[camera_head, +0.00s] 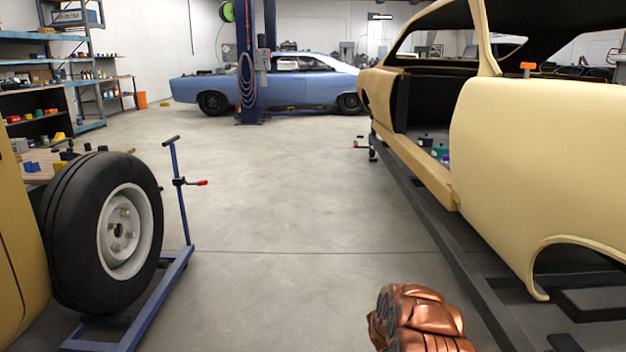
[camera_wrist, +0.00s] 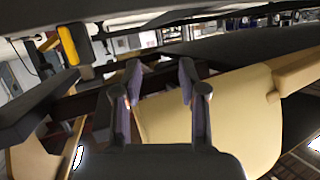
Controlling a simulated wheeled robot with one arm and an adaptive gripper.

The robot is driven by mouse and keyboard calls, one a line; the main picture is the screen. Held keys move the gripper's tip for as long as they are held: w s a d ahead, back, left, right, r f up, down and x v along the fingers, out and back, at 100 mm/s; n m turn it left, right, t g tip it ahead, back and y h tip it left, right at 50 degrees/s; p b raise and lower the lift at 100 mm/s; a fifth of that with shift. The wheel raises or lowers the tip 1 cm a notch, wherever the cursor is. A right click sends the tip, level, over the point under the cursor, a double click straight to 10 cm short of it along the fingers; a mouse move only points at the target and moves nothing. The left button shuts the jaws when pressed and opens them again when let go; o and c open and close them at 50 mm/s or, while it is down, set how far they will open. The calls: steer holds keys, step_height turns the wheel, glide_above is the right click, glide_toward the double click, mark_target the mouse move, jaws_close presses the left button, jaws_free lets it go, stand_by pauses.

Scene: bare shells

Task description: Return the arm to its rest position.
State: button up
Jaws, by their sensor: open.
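My gripper (camera_wrist: 159,68) shows in the wrist view with its two fingers spread apart. Nothing is between the fingers. A pale yellow panel (camera_wrist: 215,120) lies beyond and to the right of the fingers; I cannot tell how far away it is. In the head view, a copper-coloured part of my arm (camera_head: 420,322) shows at the bottom edge, right of the middle. The gripper itself does not show in the head view.
A cream car shell (camera_head: 540,130) on dark rails (camera_head: 425,210) stands close on the right. A wheel (camera_head: 110,230) and a blue stand (camera_head: 175,270) are at the left. The middle floor (camera_head: 265,190) is clear, back to a blue car (camera_head: 300,85).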

steer(key=w+a+r+n+t+y+p, duration=0.3)
steer(key=w+a+r+y+p, duration=0.15)
steer(key=a+r, duration=0.55)
steer(key=w+a+r+n+t+y+p, duration=0.25)
steer(key=a+r+y+p, duration=0.2)
steer(key=a+r, duration=0.6)
steer(key=s+a+r+n+g+y+p, duration=0.1)
steer(key=s+a+r+n+y+p, duration=0.2)
steer(key=a+r, duration=0.45)
steer(key=s+a+r+n+g+y+p, duration=0.1)
steer(key=s+a+r+n+y+p, duration=0.2)
steer(key=s+r, duration=0.5)
steer(key=s+a+r+n+g+y+p, duration=0.3)
steer(key=s+r+p, duration=0.5)
steer(key=s+r, duration=0.7)
steer(key=s+d+r+g+h+p, duration=0.1)
steer(key=s+d+r+g+p, duration=0.1)
steer(key=s, duration=0.8)
steer(key=s+d+r+g+h+p, duration=0.2)
steer(key=s+d+r+g+p, duration=0.1)
steer(key=s, duration=0.8)
steer(key=s+d+r+g+h+p, duration=0.2)
steer(key=s+d+r+p, duration=0.1)
steer(key=s, duration=0.7)
steer(key=shift+s+d+n+p, duration=0.3)
steer(key=shift+d+n+p, duration=0.15)
steer(key=shift+d+p, duration=0.35)
